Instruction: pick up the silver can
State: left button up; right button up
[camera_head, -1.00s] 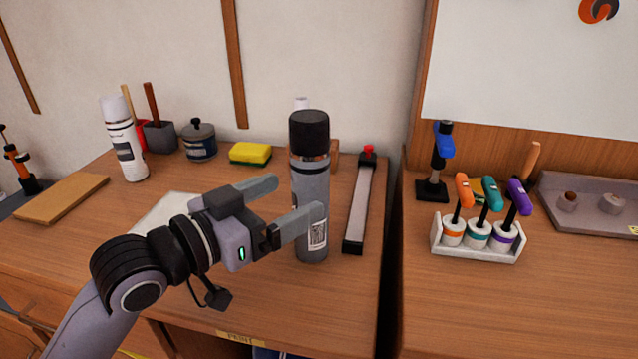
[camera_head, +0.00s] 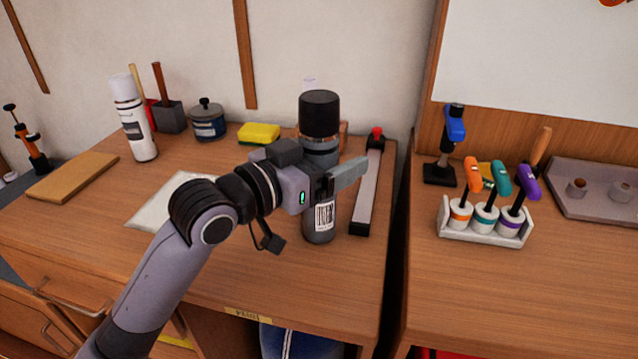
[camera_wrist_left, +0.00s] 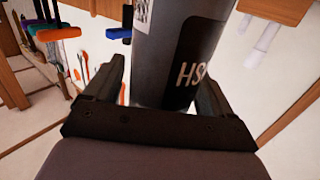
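The silver can (camera_head: 319,232) is a tall grey spray can with a black cap and a barcode label. It stands upright near the front right of the left wooden desk. My left gripper (camera_head: 343,170) is around its upper body, with one finger in front of the can and the other hidden behind it. In the left wrist view the can (camera_wrist_left: 180,50) stands between the two fingers (camera_wrist_left: 160,82). A narrow gap shows beside the left finger, so the gripper looks open. My right gripper is not in view.
A grey bar with a red knob (camera_head: 368,190) lies close right of the can. A white spray can (camera_head: 134,120), a dark pot (camera_head: 207,122) and a yellow sponge (camera_head: 259,134) stand behind. A gap separates the right desk, which holds a tool rack (camera_head: 485,225).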

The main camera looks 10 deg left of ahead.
pick_arm(q)
jog(key=c, duration=1)
jog(key=shift+c, duration=0.4)
jog(key=shift+r, duration=0.2)
